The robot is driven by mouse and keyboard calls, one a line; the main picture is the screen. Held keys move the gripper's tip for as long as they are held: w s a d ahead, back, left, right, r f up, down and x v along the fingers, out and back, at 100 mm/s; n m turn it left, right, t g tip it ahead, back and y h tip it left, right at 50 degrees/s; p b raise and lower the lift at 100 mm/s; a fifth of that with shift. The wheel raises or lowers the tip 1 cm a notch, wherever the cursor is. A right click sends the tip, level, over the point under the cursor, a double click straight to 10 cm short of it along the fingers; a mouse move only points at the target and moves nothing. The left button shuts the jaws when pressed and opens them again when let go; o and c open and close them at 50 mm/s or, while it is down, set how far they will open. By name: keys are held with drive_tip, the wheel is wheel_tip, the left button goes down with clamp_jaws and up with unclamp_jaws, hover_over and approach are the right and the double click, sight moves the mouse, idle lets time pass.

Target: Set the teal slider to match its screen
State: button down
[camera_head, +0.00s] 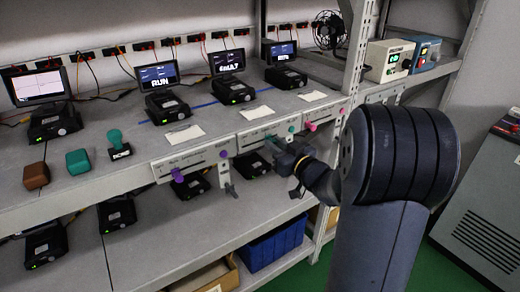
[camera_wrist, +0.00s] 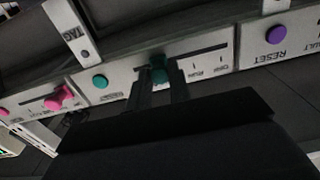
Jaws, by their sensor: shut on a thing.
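The teal slider's knob (camera_wrist: 159,70) is between my gripper's fingers (camera_wrist: 160,88) in the wrist view, and my gripper is shut on it. The knob sits toward the left end of its slot there, with the bare slot running right. The labels (camera_wrist: 201,70) under the slot are upside down and partly hidden. In the head view the teal knob is largely hidden by my gripper (camera_head: 273,145) at the middle panel (camera_head: 250,138). A teal button (camera_head: 291,129) sits at that panel's right end. The screen (camera_head: 228,62) above this panel appears to read FAULT.
A purple slider knob (camera_head: 177,174) is on the left panel and a pink one (camera_head: 312,126) on the right panel. The RUN screen (camera_head: 158,76) stands left. A teal block (camera_head: 78,162) and a stamp (camera_head: 119,145) lie on the shelf. A blue bin (camera_head: 272,248) is below.

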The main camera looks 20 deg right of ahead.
drive_tip(key=d, duration=0.1)
drive_tip(key=w+d, duration=0.1)
drive_tip(key=d, duration=0.1)
drive_tip(key=shift+r, duration=0.1)
drive_tip(key=c, duration=1.3)
unclamp_jaws()
drive_tip(key=shift+d, duration=0.15)
drive_tip(key=v, duration=1)
drive_tip(key=shift+s+d+b, duration=0.1)
drive_tip(key=shift+s+b, duration=0.25)
drive_tip(key=shift+s, duration=0.05)
drive_tip(key=shift+w, duration=0.15)
